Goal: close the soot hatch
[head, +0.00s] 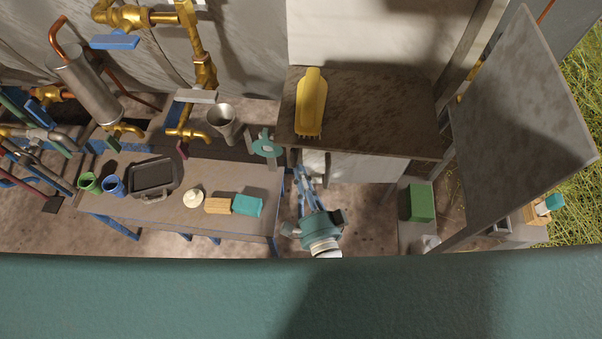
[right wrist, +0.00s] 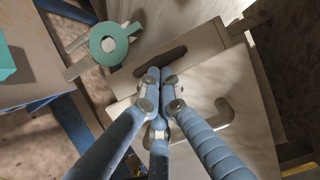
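My right gripper (head: 303,178) reaches up toward the front left of the brown-topped unit (head: 400,105). In the right wrist view its blue fingers (right wrist: 160,76) are together at the tips, with nothing visible between them. Beyond them is a pale panel (right wrist: 245,135) with a curved grey handle (right wrist: 217,116), partly covered by the fingers. A plate with a dark slot (right wrist: 178,56) lies just past the tips; contact cannot be told. I cannot tell which panel is the soot hatch, or how far open it is. My left gripper is out of view.
A teal ring-shaped part (head: 266,146) sits close left of my right gripper. A low table (head: 130,207) with cups, a tray and blocks stands left. A large grey panel (head: 525,110) and a green box (head: 419,202) are right.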

